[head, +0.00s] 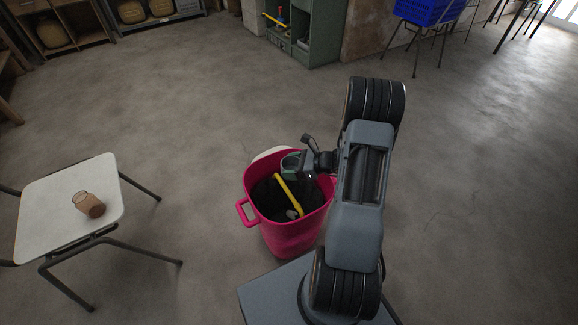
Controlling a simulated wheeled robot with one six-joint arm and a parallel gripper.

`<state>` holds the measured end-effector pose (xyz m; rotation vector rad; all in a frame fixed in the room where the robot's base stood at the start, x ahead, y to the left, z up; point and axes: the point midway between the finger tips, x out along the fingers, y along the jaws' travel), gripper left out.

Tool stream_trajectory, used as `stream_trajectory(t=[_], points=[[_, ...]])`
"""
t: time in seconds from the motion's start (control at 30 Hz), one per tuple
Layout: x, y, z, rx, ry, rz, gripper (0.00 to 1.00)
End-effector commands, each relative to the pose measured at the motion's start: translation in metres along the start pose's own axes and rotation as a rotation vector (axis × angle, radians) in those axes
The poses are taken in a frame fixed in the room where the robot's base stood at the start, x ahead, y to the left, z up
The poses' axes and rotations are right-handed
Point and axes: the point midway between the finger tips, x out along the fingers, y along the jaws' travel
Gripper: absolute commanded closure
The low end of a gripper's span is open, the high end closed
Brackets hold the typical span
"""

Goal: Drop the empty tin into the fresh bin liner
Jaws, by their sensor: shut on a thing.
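A pink bin (291,238) with a side handle stands on the floor in front of me. A black liner (265,196) shows inside it. My gripper (299,164) is above the bin's far rim, shut on a small grey-green tin (289,164). The tin looks open at the top and roughly upright. The gripper's fingers hide part of it. From this one view I cannot tell how high it is above the liner.
A pale round thing (268,153) shows behind the bin. The floor between is clear.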

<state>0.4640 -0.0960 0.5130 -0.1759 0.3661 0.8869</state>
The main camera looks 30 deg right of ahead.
Motion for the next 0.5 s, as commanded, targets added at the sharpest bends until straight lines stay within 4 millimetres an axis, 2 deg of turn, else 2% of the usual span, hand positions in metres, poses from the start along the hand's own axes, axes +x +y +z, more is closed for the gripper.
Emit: stream_trajectory(t=[0.5], points=[[0.021, 0.001, -0.045, -0.002, 0.0, 0.006, 0.52]])
